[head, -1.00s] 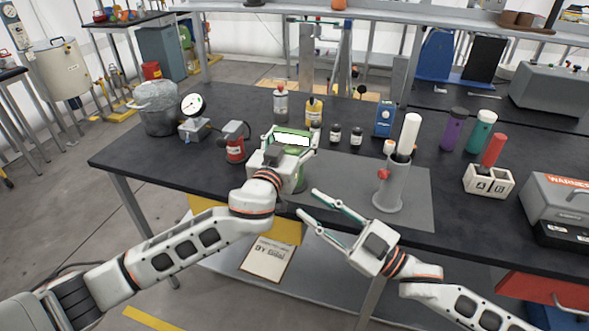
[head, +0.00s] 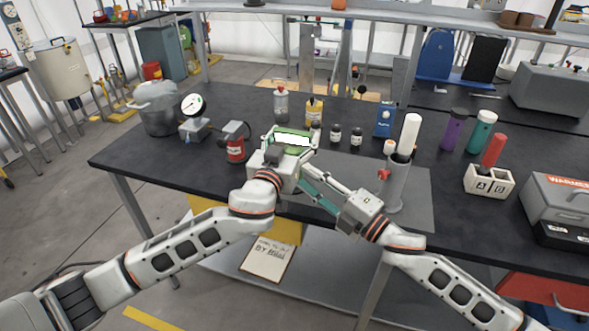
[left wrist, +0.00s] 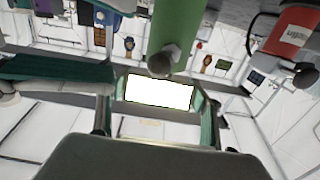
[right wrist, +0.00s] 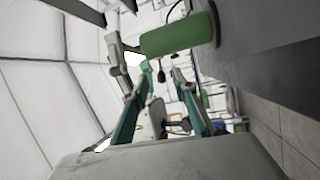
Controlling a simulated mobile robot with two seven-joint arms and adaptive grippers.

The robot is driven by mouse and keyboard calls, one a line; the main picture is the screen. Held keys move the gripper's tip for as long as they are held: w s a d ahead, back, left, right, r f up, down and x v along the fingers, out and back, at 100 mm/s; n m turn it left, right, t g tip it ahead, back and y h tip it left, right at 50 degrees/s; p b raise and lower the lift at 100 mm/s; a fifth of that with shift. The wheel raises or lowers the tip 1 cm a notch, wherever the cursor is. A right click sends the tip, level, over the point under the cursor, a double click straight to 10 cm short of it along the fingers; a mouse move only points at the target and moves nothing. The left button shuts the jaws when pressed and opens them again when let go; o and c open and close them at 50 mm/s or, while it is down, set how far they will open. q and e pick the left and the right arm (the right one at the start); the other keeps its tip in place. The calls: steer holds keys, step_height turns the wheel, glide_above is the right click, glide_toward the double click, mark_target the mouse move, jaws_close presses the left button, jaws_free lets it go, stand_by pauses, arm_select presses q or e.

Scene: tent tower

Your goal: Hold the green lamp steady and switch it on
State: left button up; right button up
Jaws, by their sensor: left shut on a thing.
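The green lamp (head: 293,139) stands upright near the table's front edge, its bright white top in the head view. Its green body shows in the left wrist view (left wrist: 180,28), with a small grey knob (left wrist: 163,62), and in the right wrist view (right wrist: 180,35). My left gripper (left wrist: 158,92) is shut on the lamp's upper part, one finger on each side. My right gripper (right wrist: 162,70) is open beside the lamp's body, reaching in from the right and below the left hand. Its fingers are apart with nothing visible held. Whether they touch the lamp is hidden.
A grey stand with a white cylinder (head: 410,133) is just right of my right gripper. A red canister (head: 235,149) stands left of the lamp. Bottles (head: 314,112) stand behind it. A grey mat (head: 420,195) on the dark table is mostly clear.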

steer(key=shift+x, duration=2.6)
jaws_close()
